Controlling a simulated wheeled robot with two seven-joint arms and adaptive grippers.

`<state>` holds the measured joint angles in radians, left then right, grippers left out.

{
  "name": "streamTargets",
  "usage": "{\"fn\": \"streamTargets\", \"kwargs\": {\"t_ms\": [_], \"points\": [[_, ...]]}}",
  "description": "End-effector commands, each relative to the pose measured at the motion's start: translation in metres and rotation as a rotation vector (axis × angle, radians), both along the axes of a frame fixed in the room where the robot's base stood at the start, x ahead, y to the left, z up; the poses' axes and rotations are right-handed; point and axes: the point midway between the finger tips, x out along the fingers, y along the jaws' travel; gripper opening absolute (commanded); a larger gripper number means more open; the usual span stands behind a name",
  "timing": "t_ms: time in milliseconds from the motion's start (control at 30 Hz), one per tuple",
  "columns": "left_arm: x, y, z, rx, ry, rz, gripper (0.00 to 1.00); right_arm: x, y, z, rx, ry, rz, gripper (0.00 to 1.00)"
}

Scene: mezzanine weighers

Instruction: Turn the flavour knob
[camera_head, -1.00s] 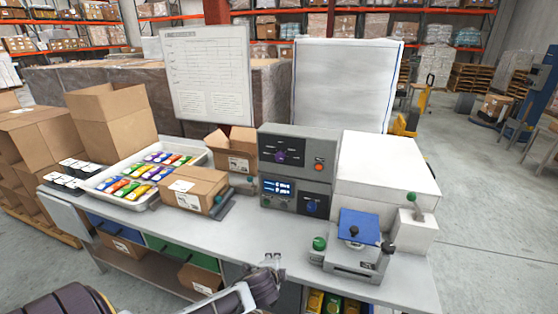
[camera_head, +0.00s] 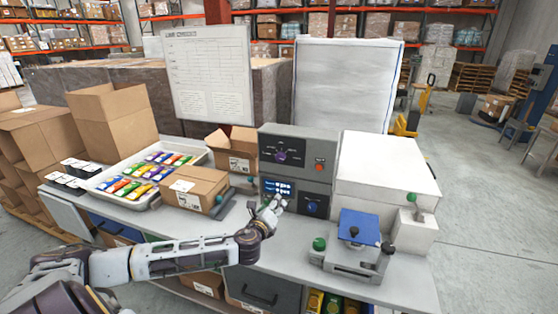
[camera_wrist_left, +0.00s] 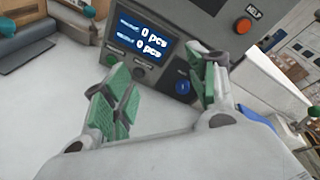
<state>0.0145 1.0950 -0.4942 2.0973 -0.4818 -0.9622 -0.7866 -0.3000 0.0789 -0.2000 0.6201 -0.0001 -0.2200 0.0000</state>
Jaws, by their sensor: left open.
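A grey control unit (camera_head: 297,143) stands on the bench. Its upper panel has a purple knob (camera_head: 281,156) with small labels around it, too small to read. Its lower panel has a blue knob (camera_head: 312,207), also seen in the left wrist view (camera_wrist_left: 183,88), and a lit display (camera_head: 278,187). In the left wrist view the display (camera_wrist_left: 145,40) reads "0 pcs" twice. My left gripper (camera_head: 274,203), with green finger pads in the left wrist view (camera_wrist_left: 160,82), is open and empty in front of the lower panel, below the purple knob. My right gripper is not in view.
A red-orange button (camera_head: 320,168) sits right of the purple knob. A press with a blue plate (camera_head: 358,224) stands at the right, a closed carton (camera_head: 190,192) and a tray of colourful packets (camera_head: 107,188) at the left. The bench front (camera_head: 265,252) is clear.

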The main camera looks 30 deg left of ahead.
Motion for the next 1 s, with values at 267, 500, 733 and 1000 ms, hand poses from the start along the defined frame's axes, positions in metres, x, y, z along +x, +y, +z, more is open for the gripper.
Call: {"fn": "streamTargets", "kwargs": {"t_ms": [267,500,733,1000], "points": [[0.018,0.027,0.051,0.316,-0.041,-0.088,0.58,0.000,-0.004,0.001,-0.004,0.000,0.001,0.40],[0.025,0.044,0.085,0.541,-0.059,-0.139,0.58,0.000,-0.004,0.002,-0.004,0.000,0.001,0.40],[0.027,0.050,0.096,0.615,-0.064,-0.152,0.58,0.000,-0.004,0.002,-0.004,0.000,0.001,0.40],[0.027,0.050,0.096,0.615,-0.064,-0.152,0.58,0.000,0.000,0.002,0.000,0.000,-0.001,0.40]]}}
